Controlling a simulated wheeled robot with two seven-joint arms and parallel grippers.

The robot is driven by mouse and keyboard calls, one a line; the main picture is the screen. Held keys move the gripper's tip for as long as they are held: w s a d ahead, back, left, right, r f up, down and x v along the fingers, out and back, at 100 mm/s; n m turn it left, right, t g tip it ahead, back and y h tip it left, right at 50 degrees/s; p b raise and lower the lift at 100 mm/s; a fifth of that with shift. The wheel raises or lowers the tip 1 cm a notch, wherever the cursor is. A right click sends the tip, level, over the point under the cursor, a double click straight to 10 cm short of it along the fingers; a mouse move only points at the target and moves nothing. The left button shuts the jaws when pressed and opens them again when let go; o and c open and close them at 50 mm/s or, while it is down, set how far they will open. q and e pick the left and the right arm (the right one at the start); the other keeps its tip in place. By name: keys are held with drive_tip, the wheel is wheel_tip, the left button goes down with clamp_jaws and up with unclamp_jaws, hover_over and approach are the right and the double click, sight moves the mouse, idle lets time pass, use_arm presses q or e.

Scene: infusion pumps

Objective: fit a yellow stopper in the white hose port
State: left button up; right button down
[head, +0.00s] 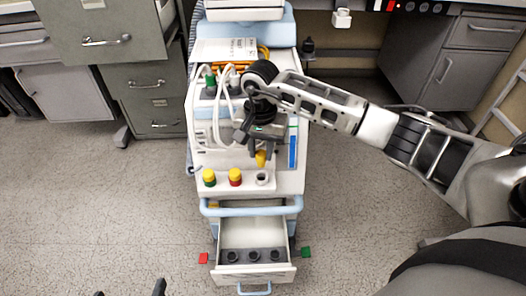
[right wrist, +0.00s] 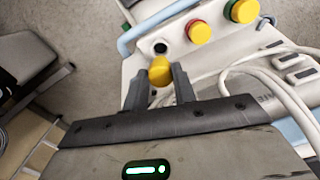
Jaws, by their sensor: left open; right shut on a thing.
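My right gripper (head: 258,150) is shut on a yellow stopper (head: 260,159) and holds it over the front of the cart. In the right wrist view the stopper (right wrist: 160,70) sits between the fingertips. The white hose port (head: 262,178) is open, with a dark hole, just in front of the stopper; they look apart. It also shows in the right wrist view (right wrist: 160,47). A green port (head: 209,178) and a red port (head: 235,178), left of it, each carry a yellow stopper. My left gripper (head: 130,291) is open and empty at the bottom left edge, only its fingertips showing.
Below the ports, an open drawer (head: 281,271) holds several dark round holders. Pale hoses (head: 228,105) run along the cart's left side, behind the ports. A red tab (head: 203,258) and a green tab (head: 306,252) flank the drawer. The floor at left is clear.

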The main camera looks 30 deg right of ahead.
sight(261, 165)
wheel_tip(261, 165, down, 3)
drive_tip(key=shift+r+b, duration=0.15)
drive_tip(key=shift+b, duration=0.85)
use_arm(q)
wheel_tip(261, 165, down, 6)
drive_tip(key=d+g, duration=0.1)
drive_tip(key=shift+w+d, duration=0.15)
drive_tip(key=shift+w, duration=0.25)
use_arm(e)
drive_tip(key=shift+f, duration=0.4)
use_arm(q)
drive_tip(key=shift+w+f+b, duration=0.1)
drive_tip(key=shift+f+b, duration=0.3)
drive_tip(key=shift+b, duration=0.4)
use_arm(e)
drive_tip(key=shift+f, duration=0.55)
use_arm(q)
drive_tip(key=shift+f+b, duration=0.9)
drive_tip(key=shift+b, duration=0.05)
use_arm(e)
drive_tip(key=shift+f, duration=1.05)
drive_tip(key=c, duration=1.1)
unclamp_jaws()
drive_tip(key=shift+o, duration=0.2)
